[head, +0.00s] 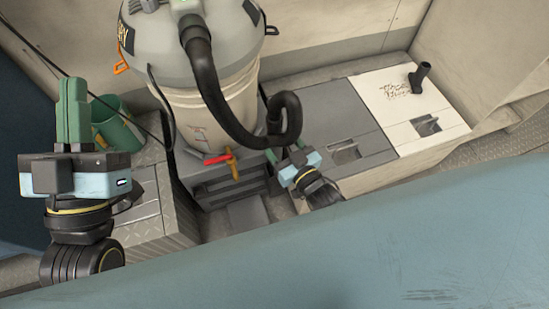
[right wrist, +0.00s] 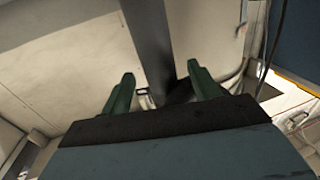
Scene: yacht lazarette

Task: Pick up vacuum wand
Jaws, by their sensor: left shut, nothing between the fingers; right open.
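The vacuum's black hose (head: 215,100) leaves the top of the canister and loops down to the right, ending near my right gripper (head: 284,150). In the right wrist view, a dark grey tube (right wrist: 148,40), which looks like the wand end, runs down between the open green fingers of that gripper (right wrist: 160,78). I cannot tell whether the fingers touch it. Its lower end is dark and partly hidden by the gripper. My left gripper (head: 72,100) is shut and empty at the left, pointing up, apart from the hose.
The grey and cream vacuum canister (head: 222,100) stands at the back centre. A green bucket (head: 118,128) is behind my left gripper. Red and yellow handles (head: 222,160) are below the canister. A white locker lid (head: 400,100) with a short black tube (head: 419,77) is at the right.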

